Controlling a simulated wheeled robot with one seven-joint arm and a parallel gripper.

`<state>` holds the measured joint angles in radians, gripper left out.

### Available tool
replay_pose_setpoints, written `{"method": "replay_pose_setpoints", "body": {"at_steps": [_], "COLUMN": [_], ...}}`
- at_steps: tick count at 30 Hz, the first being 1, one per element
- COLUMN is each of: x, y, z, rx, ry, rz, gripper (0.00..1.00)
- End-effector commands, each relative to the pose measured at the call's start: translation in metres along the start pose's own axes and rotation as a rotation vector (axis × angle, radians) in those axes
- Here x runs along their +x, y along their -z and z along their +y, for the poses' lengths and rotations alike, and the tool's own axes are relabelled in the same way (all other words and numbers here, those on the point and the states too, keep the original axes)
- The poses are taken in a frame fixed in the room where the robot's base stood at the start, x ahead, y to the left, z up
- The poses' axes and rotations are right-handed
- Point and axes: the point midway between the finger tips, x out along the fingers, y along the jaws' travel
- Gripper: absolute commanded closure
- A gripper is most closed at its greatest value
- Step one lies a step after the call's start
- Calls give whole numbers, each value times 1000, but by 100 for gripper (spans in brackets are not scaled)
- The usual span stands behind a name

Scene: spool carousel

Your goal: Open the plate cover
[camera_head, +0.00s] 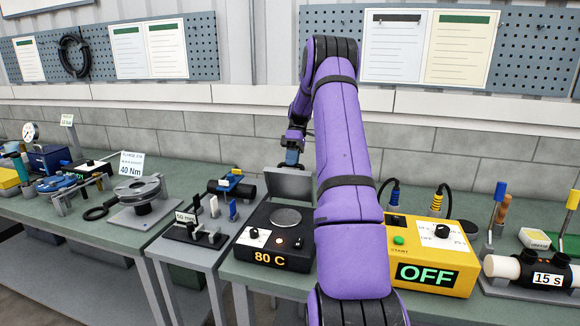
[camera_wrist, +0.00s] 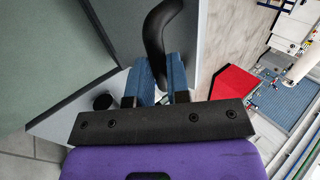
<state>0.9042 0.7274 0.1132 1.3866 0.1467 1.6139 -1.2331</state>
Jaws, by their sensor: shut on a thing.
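The plate cover (camera_head: 290,184) is a grey panel standing raised at the back of the black hot plate box (camera_head: 270,257), which shows "80 C". The round plate (camera_head: 286,217) lies uncovered in front of it. My gripper (camera_head: 291,161) is at the cover's top edge, partly hidden by my purple arm. In the wrist view my gripper (camera_wrist: 160,72) has its blue fingers closed around a curved black handle (camera_wrist: 154,35). The handle's join to the cover is not clear in either view.
A yellow box (camera_head: 435,260) reading "OFF" stands to the right, beyond my arm. A small stand (camera_head: 195,236) with upright pieces is close on the left. The brick wall (camera_head: 240,140) rises behind the bench. Further left is a round flange fixture (camera_head: 143,193).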

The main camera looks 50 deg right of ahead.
Motion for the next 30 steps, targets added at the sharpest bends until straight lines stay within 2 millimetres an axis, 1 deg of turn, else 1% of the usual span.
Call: {"method": "replay_pose_setpoints", "body": {"at_steps": [1,12,18,21,30], "x": [2,-14,-17,-18,-19], "y": [-1,-2,-2,-2,-2], "z": [8,54,70,77,87], "rx": [5,8,8,8,9], "ry": [2,4,11,58,131], "rz": [-1,-4,-5,-5,-4], "gripper": [100,100,100,100,100]}}
